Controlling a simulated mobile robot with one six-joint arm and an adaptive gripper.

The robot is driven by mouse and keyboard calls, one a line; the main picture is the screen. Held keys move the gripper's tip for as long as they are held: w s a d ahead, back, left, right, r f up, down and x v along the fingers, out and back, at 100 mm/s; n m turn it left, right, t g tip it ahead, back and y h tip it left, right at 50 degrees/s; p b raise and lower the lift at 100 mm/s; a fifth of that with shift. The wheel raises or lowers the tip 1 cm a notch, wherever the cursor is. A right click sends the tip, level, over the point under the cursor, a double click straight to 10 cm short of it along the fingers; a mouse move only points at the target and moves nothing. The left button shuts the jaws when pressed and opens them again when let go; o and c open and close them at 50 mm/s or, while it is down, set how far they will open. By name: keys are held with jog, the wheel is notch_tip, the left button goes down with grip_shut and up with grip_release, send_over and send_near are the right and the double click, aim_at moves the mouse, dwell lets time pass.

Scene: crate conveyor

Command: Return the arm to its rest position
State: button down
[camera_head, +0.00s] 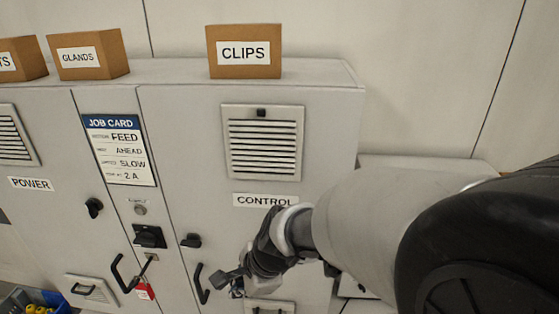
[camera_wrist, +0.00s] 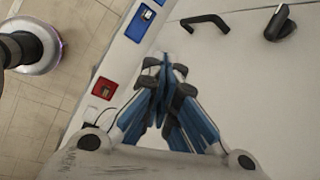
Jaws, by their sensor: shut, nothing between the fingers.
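My gripper (camera_head: 230,284) is low in front of the grey cabinet door marked CONTROL (camera_head: 262,200) in the head view, at the end of my arm, which reaches in from the right. In the wrist view my gripper (camera_wrist: 166,72) has its blue-padded fingers drawn together at the tips, with nothing between them. Whether the gripper touches the cabinet cannot be told.
The cabinet has a black door handle (camera_head: 202,284), a black knob (camera_head: 191,241) and a red padlock tag (camera_head: 145,291). Boxes marked CLIPS (camera_head: 244,52) and GLANDS (camera_head: 88,54) stand on top. The wrist view shows a red socket (camera_wrist: 104,88) and tiled floor (camera_wrist: 45,105).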

jog(key=s+d+f+n+t+h+b, duration=0.1)
jog(key=s+d+f+n+h+b, duration=0.1)
jog(key=s+d+f+n+b, duration=0.2)
jog(key=s+d+f+n+t+h+b, duration=0.1)
jog(key=s+d+f+n+b, duration=0.3)
jog(key=s+d+n+b, duration=0.6)
jog(key=s+d+h+b, duration=0.1)
jog(key=s+d+b, duration=0.2)
jog(key=d, duration=0.5)
jog(key=shift+f+h, duration=0.3)
jog(key=c, duration=2.3)
grip_release()
jog(key=shift+w, duration=0.1)
